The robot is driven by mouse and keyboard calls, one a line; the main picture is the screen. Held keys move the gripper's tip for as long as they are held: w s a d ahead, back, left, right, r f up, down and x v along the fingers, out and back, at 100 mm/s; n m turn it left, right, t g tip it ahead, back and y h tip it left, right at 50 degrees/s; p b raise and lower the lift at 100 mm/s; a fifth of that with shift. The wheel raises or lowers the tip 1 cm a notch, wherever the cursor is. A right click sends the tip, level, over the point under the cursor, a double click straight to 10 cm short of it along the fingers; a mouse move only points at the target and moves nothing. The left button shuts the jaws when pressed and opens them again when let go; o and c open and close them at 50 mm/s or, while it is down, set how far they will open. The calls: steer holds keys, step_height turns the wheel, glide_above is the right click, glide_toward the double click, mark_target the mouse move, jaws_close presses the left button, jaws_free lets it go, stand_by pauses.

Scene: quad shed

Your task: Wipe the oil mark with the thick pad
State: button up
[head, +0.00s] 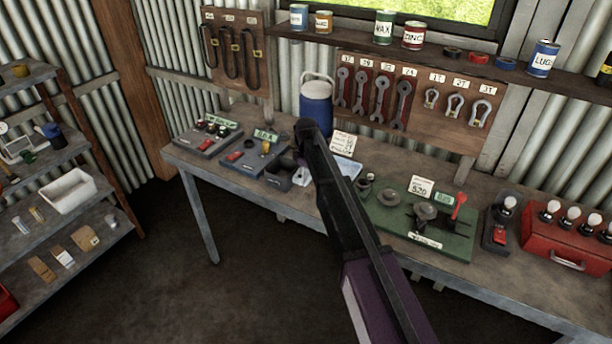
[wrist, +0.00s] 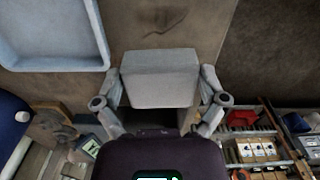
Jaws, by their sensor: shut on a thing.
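The thick pad (wrist: 160,80) is a pale grey block in the wrist view. My gripper (wrist: 161,92) is shut on it, with one finger at each side. A dark smear, which looks like the oil mark (wrist: 163,17), lies on the brown bench top beyond the pad, at the top of the wrist view. The pad appears apart from the mark; its height above the bench is hard to tell. In the head view my arm hides the mark, and a pale piece at my gripper (head: 301,177) shows just left of the arm.
A pale blue tray (wrist: 55,64) lies close to the pad; it also shows in the head view (head: 347,167). A blue jug (head: 316,102) stands behind. Grey stations (head: 208,138) are left on the workbench, a green board (head: 440,241) and red case (head: 566,241) right.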

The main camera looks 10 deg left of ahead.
steer(key=shift+r+p, duration=1.55)
steer(key=shift+d, duration=0.15)
